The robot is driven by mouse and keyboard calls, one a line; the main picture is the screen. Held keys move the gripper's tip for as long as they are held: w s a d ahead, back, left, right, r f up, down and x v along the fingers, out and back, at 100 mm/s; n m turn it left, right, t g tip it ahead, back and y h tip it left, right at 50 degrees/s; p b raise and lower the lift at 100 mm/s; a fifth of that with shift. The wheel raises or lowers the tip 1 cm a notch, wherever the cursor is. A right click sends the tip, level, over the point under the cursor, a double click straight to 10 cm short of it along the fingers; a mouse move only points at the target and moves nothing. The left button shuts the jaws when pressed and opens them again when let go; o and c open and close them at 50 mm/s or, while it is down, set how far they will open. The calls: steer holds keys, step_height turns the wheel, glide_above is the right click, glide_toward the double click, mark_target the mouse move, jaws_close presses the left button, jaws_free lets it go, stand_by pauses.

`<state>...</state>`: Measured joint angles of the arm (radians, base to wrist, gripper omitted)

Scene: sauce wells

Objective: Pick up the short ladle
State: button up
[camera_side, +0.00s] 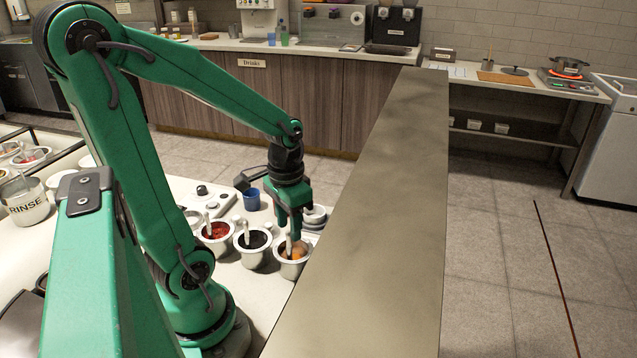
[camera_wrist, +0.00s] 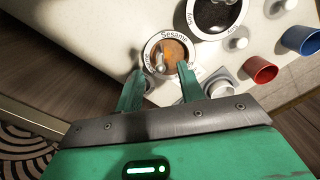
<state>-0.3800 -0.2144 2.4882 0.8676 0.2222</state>
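A well of orange-brown sauce labelled "Sesame" shows in the wrist view (camera_wrist: 178,50) and in the side view (camera_side: 294,268). A small pale ladle (camera_wrist: 158,62) stands in it, its handle end pointing up toward the camera; in the side view the ladle (camera_side: 289,246) is partly hidden by my gripper. My gripper (camera_side: 290,234) points down just over this well. In the wrist view its two fingers (camera_wrist: 161,70) are spread apart, one on either side of the ladle, with visible gaps. Nothing is held.
A dark sauce well (camera_side: 253,254) and a red sauce well (camera_side: 214,242), each with a pale ladle, stand to the left. A blue cup (camera_side: 251,199) stands behind them. A long raised grey ledge (camera_side: 375,220) runs close along the right of the wells.

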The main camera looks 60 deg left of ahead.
steer(key=shift+f, duration=0.1)
steer(key=shift+f, duration=2.5)
jaws_close()
